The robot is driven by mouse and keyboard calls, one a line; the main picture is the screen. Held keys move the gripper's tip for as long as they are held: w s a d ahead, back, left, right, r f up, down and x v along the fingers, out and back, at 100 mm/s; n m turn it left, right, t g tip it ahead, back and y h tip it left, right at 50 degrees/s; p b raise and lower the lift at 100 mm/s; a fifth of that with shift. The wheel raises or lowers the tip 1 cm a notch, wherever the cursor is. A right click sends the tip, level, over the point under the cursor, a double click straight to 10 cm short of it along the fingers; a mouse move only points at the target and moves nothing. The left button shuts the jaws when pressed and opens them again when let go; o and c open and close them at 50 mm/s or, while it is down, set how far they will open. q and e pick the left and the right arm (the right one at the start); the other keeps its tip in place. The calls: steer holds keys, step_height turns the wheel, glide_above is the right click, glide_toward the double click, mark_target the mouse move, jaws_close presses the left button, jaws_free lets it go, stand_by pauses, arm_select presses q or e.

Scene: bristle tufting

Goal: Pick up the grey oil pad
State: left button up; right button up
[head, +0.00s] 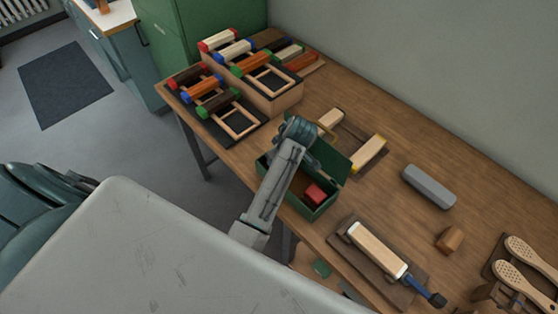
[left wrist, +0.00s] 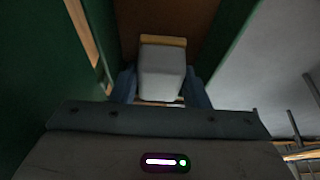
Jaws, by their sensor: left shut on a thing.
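The green box (head: 327,213) stands at the table's near edge, its lid (head: 325,158) open. A red block (head: 315,192) lies in the box's right part. My left arm reaches over the box's left part; in the head view its wrist hides the fingers. In the left wrist view my left gripper (left wrist: 160,90) points down between green walls, its two fingers shut on the sides of a pale grey pad (left wrist: 162,68) with a tan strip at its far end. I cannot tell whether the pad touches the box floor. My right gripper is out of view.
A long grey block (head: 429,187) and a small brown block (head: 449,239) lie to the right. A pale block with a dark-tipped handle (head: 377,249) lies in front. Racks of coloured-ended rollers (head: 250,64) stand at the back left.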

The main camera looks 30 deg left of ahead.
arm_select(q)
step_height(320, 180, up, 10)
steer(key=shift+f+b, duration=0.2)
steer(key=shift+b, duration=0.5)
step_height(320, 180, up, 6)
steer(key=p, duration=0.5)
steer(key=shift+r, duration=0.15)
steer(key=shift+o, duration=1.1)
steer(key=shift+c, duration=0.6)
